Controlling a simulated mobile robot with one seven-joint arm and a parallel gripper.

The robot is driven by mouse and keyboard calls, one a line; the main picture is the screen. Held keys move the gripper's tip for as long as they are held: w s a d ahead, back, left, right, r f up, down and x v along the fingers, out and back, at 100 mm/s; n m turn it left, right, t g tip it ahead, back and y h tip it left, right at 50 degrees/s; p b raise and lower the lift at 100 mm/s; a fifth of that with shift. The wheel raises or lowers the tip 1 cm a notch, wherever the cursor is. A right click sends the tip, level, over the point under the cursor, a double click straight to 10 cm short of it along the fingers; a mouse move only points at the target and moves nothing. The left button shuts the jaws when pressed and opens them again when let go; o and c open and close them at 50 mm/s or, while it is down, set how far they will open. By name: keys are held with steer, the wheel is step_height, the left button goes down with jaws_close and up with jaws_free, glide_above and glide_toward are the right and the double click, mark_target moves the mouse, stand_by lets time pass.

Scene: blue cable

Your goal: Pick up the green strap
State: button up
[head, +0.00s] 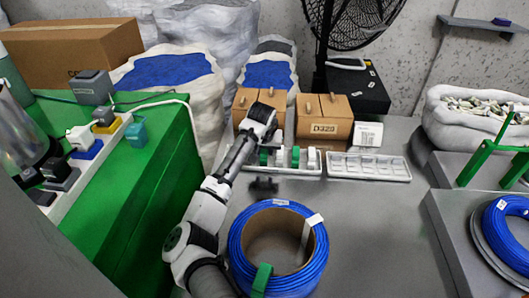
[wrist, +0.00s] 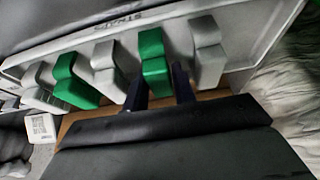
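In the wrist view, a green strap (wrist: 152,52) stands in a pale slotted tray (wrist: 262,22), between white straps. My gripper (wrist: 161,87) is open, with one dark finger on each side of this strap's lower end. A gap shows between the strap and the right finger; I cannot tell whether the left finger touches it. A second green strap (wrist: 72,85) stands farther left. In the head view, green straps (head: 263,157) and (head: 296,156) stand in the tray beneath my arm's end. The fingers cannot be made out there.
Cardboard boxes (head: 323,118) stand right behind the tray. A shallow white tray (head: 368,168) lies to its right. A blue cable coil (head: 237,250) with a green strap (head: 262,280) lies in front. A green workbench (head: 140,190) is at left. Bare table shows right of the coil.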

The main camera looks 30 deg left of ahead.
steer(key=c, duration=0.5)
